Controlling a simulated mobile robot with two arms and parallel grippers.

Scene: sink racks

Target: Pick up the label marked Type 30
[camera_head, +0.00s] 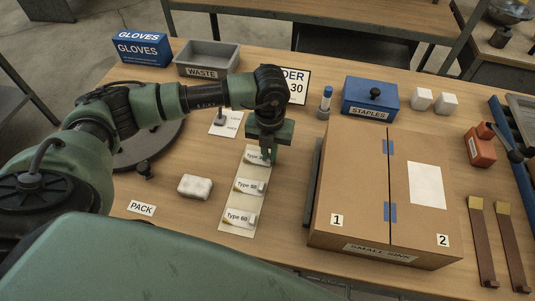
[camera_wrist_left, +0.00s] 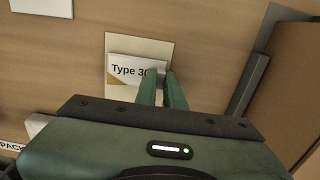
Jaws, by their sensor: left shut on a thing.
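The label marked Type 30 (camera_wrist_left: 128,70) lies at the far end of a pale strip (camera_head: 236,232) on the table. In the head view this label (camera_head: 250,157) is partly hidden by my left gripper (camera_head: 270,157). In the left wrist view, the left gripper's fingers (camera_wrist_left: 163,88) are close together, shut on the right end of the label and covering the end of its text. Two more labels sit nearer on the strip: a middle one (camera_head: 247,187) that seems to read Type 60, and a near one (camera_head: 238,217) whose number is hard to read. My right gripper is out of view.
A large cardboard box (camera_head: 350,190) marked SMALL SINK stands just right of the strip. A white block (camera_head: 195,187) and a PACK sign (camera_head: 141,208) are to the left. Behind are a WASTE bin (camera_head: 207,59), an order sign (camera_head: 298,84) and a blue STAPLES box (camera_head: 370,99).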

